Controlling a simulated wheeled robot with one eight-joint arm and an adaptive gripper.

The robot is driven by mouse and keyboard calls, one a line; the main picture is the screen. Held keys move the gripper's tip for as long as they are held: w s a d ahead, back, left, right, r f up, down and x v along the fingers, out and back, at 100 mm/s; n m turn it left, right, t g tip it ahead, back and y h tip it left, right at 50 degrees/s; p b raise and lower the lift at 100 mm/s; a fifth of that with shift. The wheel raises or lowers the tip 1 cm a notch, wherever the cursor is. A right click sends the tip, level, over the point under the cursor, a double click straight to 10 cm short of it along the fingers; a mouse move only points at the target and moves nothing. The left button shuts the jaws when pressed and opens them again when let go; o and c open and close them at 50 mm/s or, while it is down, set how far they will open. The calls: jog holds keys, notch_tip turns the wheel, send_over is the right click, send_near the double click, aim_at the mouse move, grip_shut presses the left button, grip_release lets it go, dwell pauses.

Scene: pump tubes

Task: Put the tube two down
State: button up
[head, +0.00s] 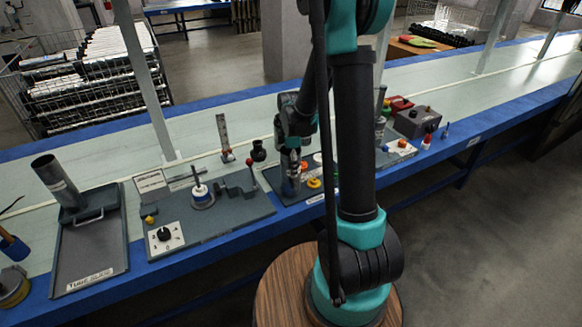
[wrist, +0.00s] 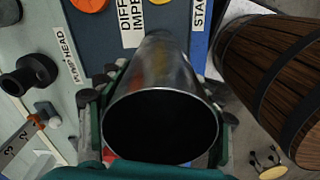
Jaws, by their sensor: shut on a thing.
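My gripper (wrist: 160,110) is shut around a shiny metal tube (wrist: 160,75), with one finger on each side. The tube's open, dark end faces the wrist camera. In the head view the held tube (head: 291,178) looks upright above a dark board with labels (head: 322,198). Whether its lower end touches the board I cannot tell. My gripper (head: 290,148) is partly hidden behind its own links there. Another dark metal tube (head: 58,182) stands tilted on the tray labelled like "tube slide" (head: 90,262) at the far left. No number shows on either tube.
A ruler-like upright (head: 224,135) and a black fitting (head: 258,152) stand behind. A grey box (head: 417,122) is at right. The blue bench edge runs in front.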

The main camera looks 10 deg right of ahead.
jog(key=shift+f, duration=0.45)
jog(key=o, duration=1.4)
jog(key=shift+f, duration=0.15)
jog(key=shift+o, duration=0.2)
notch_tip(320, 180, up, 12)
jog(key=s+d+f+m+t, duration=0.2)
jog(key=s+m, duration=0.7)
jog(key=s, duration=0.1)
jog(key=s+d+f+m+t, duration=0.2)
jog(key=s+f+m, duration=0.1)
jog(key=s+m, duration=0.6)
jog(key=shift+s+d+m, duration=0.3)
jog(key=shift+s+d, duration=0.05)
jog(key=shift+s, duration=0.5)
